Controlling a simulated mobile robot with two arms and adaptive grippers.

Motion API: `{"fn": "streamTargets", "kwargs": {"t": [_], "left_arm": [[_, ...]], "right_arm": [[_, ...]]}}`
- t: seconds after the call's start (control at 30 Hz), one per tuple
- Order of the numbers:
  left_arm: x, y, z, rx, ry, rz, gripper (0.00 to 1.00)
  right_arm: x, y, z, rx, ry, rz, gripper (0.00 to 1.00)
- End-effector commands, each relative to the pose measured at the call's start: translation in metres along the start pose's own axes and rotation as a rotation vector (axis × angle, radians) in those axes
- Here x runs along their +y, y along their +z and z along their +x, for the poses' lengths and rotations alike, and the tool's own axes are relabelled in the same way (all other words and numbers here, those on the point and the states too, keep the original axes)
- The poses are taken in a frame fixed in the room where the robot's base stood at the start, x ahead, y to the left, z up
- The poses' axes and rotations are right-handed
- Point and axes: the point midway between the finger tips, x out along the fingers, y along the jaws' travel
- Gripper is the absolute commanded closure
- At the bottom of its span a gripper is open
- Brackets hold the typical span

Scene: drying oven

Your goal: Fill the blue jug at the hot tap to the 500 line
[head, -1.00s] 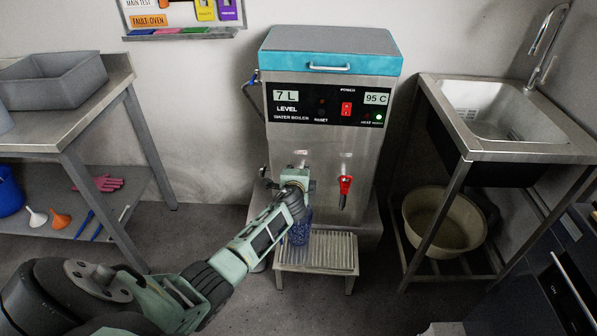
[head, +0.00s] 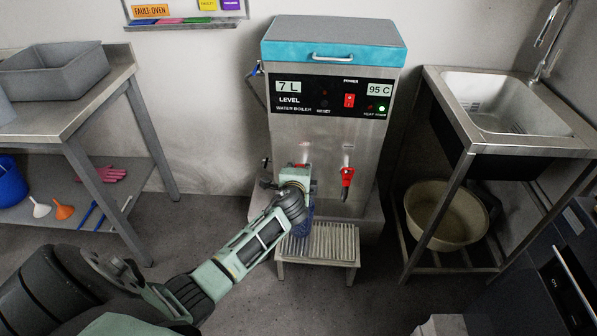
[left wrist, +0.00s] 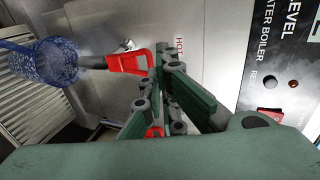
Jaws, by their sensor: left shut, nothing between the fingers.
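The translucent blue jug (head: 302,225) stands on the slatted stand under the left tap of the boiler, partly hidden by my left arm. In the left wrist view the jug (left wrist: 42,62) shows with its mouth towards the tap. The hot tap's red handle (left wrist: 128,63) is beside a red HOT label. In the head view only a little of the hot tap (head: 300,166) shows above my gripper. My left gripper (head: 296,174) is shut and empty, close by the tap; its fingers (left wrist: 160,85) are right beside the red handle. The water level in the jug cannot be read.
The water boiler (head: 333,95) shows 7 L and 95 C, with a green light on. A second red-handled tap (head: 347,178) is to the right. The slatted stand (head: 335,243) has bare room right of the jug. A sink (head: 510,103) stands right, a steel table (head: 95,90) left.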

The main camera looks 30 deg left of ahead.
Motion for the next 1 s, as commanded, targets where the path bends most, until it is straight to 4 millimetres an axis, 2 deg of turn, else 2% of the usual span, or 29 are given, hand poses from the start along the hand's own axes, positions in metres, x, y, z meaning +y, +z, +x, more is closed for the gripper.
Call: {"fn": "streamTargets", "kwargs": {"t": [0.23, 0.87, 1.0], "left_arm": [[0.0, 0.0, -0.019, 0.001, 0.0, 0.001, 1.0], [-0.001, 0.0, -0.021, 0.0, 0.0, 0.0, 1.0], [-0.019, 0.0, -0.028, 0.0, -0.001, 0.0, 1.0]], "right_arm": [[0.0, 0.002, 0.0, -0.003, 0.0, 0.0, 0.6], [0.0, 0.001, -0.001, -0.002, 0.0, 0.0, 0.6], [0.001, -0.003, -0.019, -0.002, 0.0, 0.0, 0.6]]}}
